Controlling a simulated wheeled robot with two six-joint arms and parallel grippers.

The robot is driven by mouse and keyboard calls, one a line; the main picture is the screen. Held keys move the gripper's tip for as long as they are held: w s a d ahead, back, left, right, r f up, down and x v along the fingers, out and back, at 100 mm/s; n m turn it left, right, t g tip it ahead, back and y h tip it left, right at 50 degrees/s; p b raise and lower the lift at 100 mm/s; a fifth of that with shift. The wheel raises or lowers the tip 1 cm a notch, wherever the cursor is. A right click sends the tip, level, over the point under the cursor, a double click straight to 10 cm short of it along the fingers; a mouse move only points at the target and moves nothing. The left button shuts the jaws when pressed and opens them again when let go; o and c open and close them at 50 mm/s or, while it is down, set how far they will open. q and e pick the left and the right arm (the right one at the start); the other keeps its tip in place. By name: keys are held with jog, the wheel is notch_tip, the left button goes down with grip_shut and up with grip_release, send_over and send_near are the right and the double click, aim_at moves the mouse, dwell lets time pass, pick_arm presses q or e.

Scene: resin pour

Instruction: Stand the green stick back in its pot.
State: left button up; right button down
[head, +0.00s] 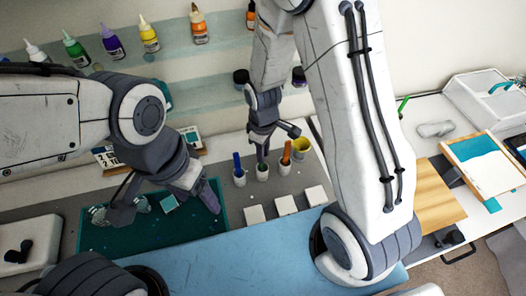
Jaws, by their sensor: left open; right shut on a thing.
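My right gripper (263,151) points down, shut on a slim thing just above the middle white pot (262,172). The jaws hide that thing, and I cannot make out its colour or whether it reaches into the pot. A blue stick (237,160) stands in the left pot (239,179), and an orange stick (287,152) stands in the right pot (284,168). A small green stick-like piece (403,104) shows at the right, partly behind my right arm; I cannot tell what it is. My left gripper (168,216) is open over the dark green mat (130,236).
A yellow cup (301,145) stands close behind the orange stick. White square blocks (286,205) lie in front of the pots. Bottles (149,36) stand on the wall shelf. A wooden board (437,193) and a framed tray (490,160) lie at right. The blue front surface (230,262) is clear.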

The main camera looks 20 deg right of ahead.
jog(key=c, duration=0.7)
grip_release()
notch_tip(320, 180, up, 10)
jog(key=shift+r+b, duration=0.25)
jog(key=shift+b, duration=0.6)
jog(key=shift+m+y, duration=0.5)
jog(key=shift+m, duration=0.3)
jog(key=s+a+b, duration=0.1)
jog(key=s+a, duration=0.1)
jog(key=s, duration=0.3)
jog(key=s+a+b, duration=0.2)
jog(key=s+a, duration=0.1)
jog(key=s, duration=0.3)
jog(key=s+a+b, duration=0.2)
jog(key=s, duration=0.4)
jog(key=shift+s+a+r, duration=0.25)
jog(key=shift+a, duration=0.1)
